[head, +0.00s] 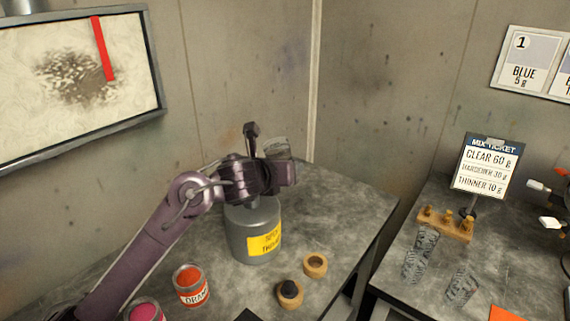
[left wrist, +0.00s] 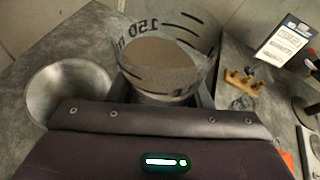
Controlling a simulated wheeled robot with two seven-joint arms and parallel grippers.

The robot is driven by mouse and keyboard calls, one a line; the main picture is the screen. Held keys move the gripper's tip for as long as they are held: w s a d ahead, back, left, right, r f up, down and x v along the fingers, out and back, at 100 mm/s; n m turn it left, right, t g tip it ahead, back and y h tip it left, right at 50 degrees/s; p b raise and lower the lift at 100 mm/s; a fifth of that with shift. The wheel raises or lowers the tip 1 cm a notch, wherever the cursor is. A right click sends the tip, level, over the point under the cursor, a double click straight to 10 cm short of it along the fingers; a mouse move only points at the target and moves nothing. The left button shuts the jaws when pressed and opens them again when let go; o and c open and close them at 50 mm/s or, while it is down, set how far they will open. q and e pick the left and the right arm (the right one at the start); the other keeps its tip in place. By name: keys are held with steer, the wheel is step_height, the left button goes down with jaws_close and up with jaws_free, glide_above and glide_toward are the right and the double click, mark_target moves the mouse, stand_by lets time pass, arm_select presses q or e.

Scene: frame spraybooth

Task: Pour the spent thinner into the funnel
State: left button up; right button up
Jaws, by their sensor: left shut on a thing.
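My left gripper (head: 282,172) is shut on a clear graduated cup (head: 276,147), just above the grey can (head: 242,240) with a yellow label. In the left wrist view the cup (left wrist: 190,45) holds murky grey-brown liquid and looks roughly upright. A wide grey metal funnel (left wrist: 68,90) shows to the left of the cup, apart from it. Its inside looks empty. My right gripper is in neither view.
An orange paint can (head: 191,286) and a pink one (head: 146,311) stand at the front left. The right table holds clear cups (head: 420,255), a wooden rack (head: 445,223) and a mix ticket (head: 487,167). A gap separates the tables.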

arm_select(q)
steer(key=shift+a+r+n+p, duration=0.15)
steer(key=shift+n+p, duration=0.15)
steer(key=shift+p, duration=0.35)
steer(key=shift+f+h, duration=0.3)
steer(key=shift+w+a+f+n+g+h, duration=0.15)
steer(key=shift+f+n+g+h, duration=0.15)
steer(key=shift+f+n, duration=0.3)
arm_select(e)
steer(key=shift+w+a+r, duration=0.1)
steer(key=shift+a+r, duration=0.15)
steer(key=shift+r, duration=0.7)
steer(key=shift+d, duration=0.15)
arm_select(q)
steer(key=shift+a+f+n, duration=0.2)
steer(key=shift+f+n, duration=0.1)
steer(key=shift+f, duration=0.2)
steer(key=shift+h+p, duration=0.3)
steer(key=shift+h, duration=0.1)
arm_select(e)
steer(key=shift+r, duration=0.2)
arm_select(q)
steer(key=shift+d+f+n+h+p, duration=0.15)
steer(key=shift+d+n+h+p, duration=0.3)
steer(key=shift+n, duration=0.35)
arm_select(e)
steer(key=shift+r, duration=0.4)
